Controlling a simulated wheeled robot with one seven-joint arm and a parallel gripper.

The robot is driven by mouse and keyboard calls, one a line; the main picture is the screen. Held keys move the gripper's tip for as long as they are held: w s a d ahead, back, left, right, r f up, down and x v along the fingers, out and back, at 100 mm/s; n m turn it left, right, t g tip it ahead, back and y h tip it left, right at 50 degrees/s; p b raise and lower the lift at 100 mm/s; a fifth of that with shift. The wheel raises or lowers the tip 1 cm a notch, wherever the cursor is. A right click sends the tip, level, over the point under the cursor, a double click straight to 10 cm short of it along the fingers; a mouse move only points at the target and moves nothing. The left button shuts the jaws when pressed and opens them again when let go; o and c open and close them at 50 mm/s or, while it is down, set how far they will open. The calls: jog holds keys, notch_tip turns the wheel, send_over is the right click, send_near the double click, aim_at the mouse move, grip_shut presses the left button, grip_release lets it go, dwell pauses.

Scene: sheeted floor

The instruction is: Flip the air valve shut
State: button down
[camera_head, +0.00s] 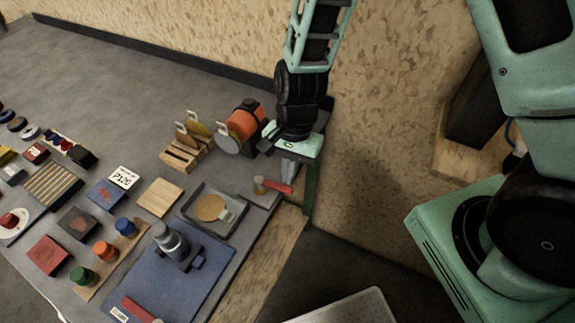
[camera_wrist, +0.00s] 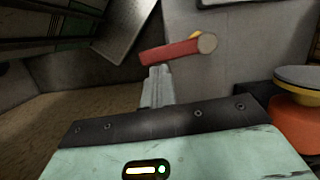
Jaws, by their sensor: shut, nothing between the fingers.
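The air valve's red lever (camera_head: 278,187) lies near the right edge of the workbench, with a brass-coloured round part at its left end, on a small grey base (camera_head: 262,201). In the wrist view the red lever (camera_wrist: 170,52) runs nearly level with a slight tilt, its pale round end at the right. My gripper (camera_head: 288,172) is just above and behind the lever in the head view. In the wrist view its shut, empty fingers (camera_wrist: 158,72) point at the lever's underside in the picture; I cannot tell whether they touch it.
An orange cylinder (camera_head: 245,121) and a wooden rack (camera_head: 186,153) stand behind and left. A dark tray (camera_head: 232,228) with a tan disc sits beside the valve. A blue mat (camera_head: 150,275) bears a grey cylinder (camera_head: 171,240). The bench's right edge is close to the lever.

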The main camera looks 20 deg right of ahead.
jog(key=shift+s+a, duration=0.1)
jog(key=shift+s, duration=0.25)
jog(key=shift+r, duration=0.15)
dwell(0.4)
jog(key=p+v, duration=0.9)
jog(key=shift+r, duration=0.4)
jog(key=s+r+n+t+b, duration=0.1)
jog(key=s+r+n+b, duration=0.3)
jog(key=s+n, duration=0.3)
jog(key=s+r+n+t+h+b, duration=0.1)
jog(key=s+r+n+b, duration=0.3)
jog(key=s+r+n, duration=0.2)
jog(key=s+a+n, duration=0.1)
jog(key=s+n, duration=0.1)
jog(key=n, duration=0.1)
jog(key=shift+b, duration=0.35)
